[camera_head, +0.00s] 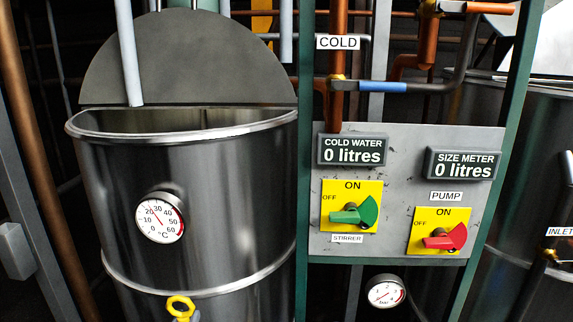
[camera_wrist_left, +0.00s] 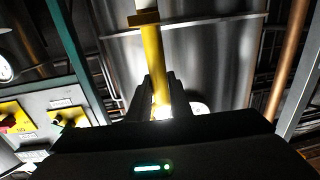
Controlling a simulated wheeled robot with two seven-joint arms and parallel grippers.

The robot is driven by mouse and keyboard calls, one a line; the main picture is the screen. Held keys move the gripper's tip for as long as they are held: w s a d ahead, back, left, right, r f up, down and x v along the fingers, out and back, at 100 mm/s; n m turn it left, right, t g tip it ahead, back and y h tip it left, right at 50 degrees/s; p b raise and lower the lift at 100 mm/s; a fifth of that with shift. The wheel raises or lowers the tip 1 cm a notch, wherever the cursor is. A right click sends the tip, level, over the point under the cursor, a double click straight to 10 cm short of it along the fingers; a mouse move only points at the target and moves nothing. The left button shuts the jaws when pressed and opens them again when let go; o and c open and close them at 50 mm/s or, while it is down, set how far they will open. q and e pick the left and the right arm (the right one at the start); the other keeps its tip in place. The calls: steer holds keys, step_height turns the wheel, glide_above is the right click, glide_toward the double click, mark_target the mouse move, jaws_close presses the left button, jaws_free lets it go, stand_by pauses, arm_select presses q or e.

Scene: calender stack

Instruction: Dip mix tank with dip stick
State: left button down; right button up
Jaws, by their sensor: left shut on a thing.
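The mix tank (camera_head: 214,210) is a tall shiny steel drum with its half lid raised, so the front of its mouth is open. My left gripper (camera_wrist_left: 160,88) is shut on the yellow handle of the dip stick (camera_wrist_left: 152,50). In the head view, a yellow ring end of it (camera_head: 180,305) shows at the bottom edge, in front of the tank wall and well below the rim. The stick's pale part runs out of the wrist view, and its far end is hidden. My right gripper is not in view.
A thermometer dial (camera_head: 160,218) sits on the tank front. A grey pipe (camera_head: 129,55) comes down at the tank mouth. A control panel (camera_head: 405,145) with stirrer (camera_head: 352,212) and pump (camera_head: 443,238) switches stands right of the tank. A copper pipe (camera_head: 40,160) runs at the left.

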arm_select(q)
steer(key=s+f, duration=0.3)
steer(key=s, duration=0.5)
steer(key=shift+s, duration=0.35)
steer(key=shift+w+r, duration=0.1)
